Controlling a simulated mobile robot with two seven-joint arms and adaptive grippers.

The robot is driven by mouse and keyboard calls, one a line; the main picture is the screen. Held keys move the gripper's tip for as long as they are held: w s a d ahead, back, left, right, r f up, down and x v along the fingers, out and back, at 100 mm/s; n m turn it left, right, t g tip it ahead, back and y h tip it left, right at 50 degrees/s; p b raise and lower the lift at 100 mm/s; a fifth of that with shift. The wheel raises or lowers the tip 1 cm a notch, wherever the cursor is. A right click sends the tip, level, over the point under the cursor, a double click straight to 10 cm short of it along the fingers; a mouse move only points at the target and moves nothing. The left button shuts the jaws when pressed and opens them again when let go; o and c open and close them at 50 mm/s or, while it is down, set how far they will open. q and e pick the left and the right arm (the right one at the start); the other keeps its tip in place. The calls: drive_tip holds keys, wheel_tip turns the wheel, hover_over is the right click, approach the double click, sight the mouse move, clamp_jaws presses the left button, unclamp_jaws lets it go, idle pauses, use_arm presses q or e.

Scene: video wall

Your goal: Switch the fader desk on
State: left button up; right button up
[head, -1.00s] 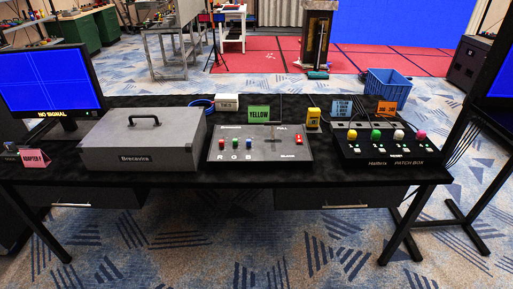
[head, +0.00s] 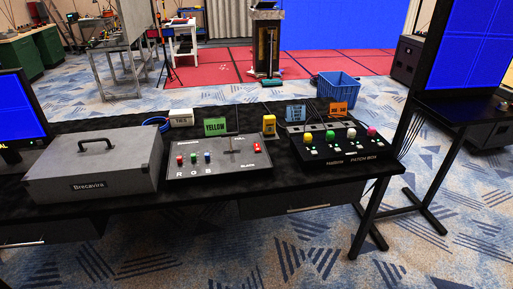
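The fader desk (head: 218,169) lies on the black table in the middle of the head view. It is a dark panel with red, green and blue knobs marked R, G, B at its left. A slider (head: 232,152) stands near its middle, and a red switch (head: 257,146) sits at its right. A green card reading YELLOW (head: 215,126) stands behind it. Whether the desk is on cannot be told. Neither of my grippers is in view.
A grey lidded case (head: 93,164) stands left of the desk. The patch box (head: 346,147) with coloured knobs is to its right. A yellow device (head: 269,125) stands behind, between them. A blue crate (head: 338,88) is beyond the table. Open carpet lies in front.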

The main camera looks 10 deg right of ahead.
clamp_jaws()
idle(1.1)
